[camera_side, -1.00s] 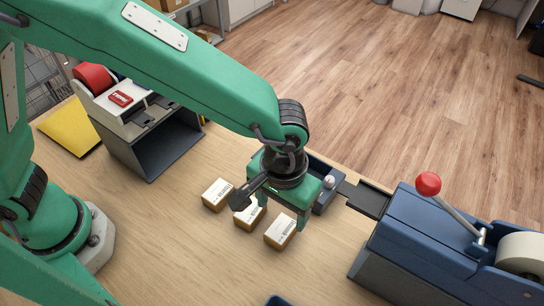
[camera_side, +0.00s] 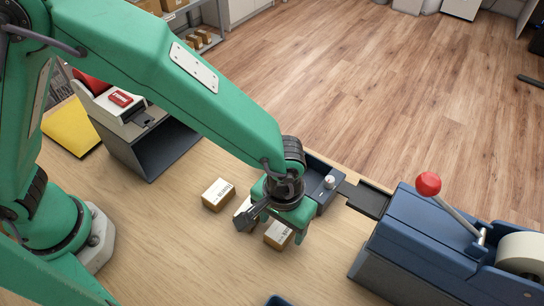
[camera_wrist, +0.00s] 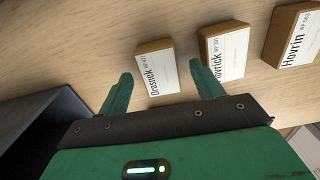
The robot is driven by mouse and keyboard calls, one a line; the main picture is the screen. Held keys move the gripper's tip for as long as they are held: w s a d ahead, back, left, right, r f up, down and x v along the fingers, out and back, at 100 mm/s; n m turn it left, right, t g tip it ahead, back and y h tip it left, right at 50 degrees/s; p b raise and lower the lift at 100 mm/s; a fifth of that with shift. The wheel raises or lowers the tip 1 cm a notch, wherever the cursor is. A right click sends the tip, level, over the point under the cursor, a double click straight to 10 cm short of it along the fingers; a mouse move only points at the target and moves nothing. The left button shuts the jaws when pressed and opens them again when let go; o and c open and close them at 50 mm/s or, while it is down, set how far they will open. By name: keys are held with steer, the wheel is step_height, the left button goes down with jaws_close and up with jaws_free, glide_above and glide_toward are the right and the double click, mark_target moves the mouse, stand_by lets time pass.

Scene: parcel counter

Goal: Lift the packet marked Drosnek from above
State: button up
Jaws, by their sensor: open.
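The packet marked Drosnek (camera_wrist: 155,72) is a small brown box with a white label, at the left end of a row of three in the wrist view. In the side view it appears to be the nearest packet (camera_side: 278,235), partly covered by my gripper (camera_side: 277,226). My gripper is open and empty, over that end of the row. In the wrist view its fingertips (camera_wrist: 160,70) stand to the left and right of the Drosnek packet, with gaps on both sides. I cannot tell how far the tips are above the counter.
Packets marked Hovrick (camera_wrist: 225,52) and Hovrin (camera_wrist: 292,35) stand to the right in the wrist view; Hovrick is close to the right finger. A dark blue tray (camera_side: 326,200) and a blue machine with a red-knobbed lever (camera_side: 410,235) stand to the right in the side view.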

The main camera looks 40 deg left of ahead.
mark_target(281, 228)
steer(key=shift+f, duration=0.25)
stand_by(0.3)
steer(key=c, duration=1.1)
steer(key=shift+r, duration=0.1)
steer(key=shift+c, duration=0.2)
step_height(281, 228, up, 10)
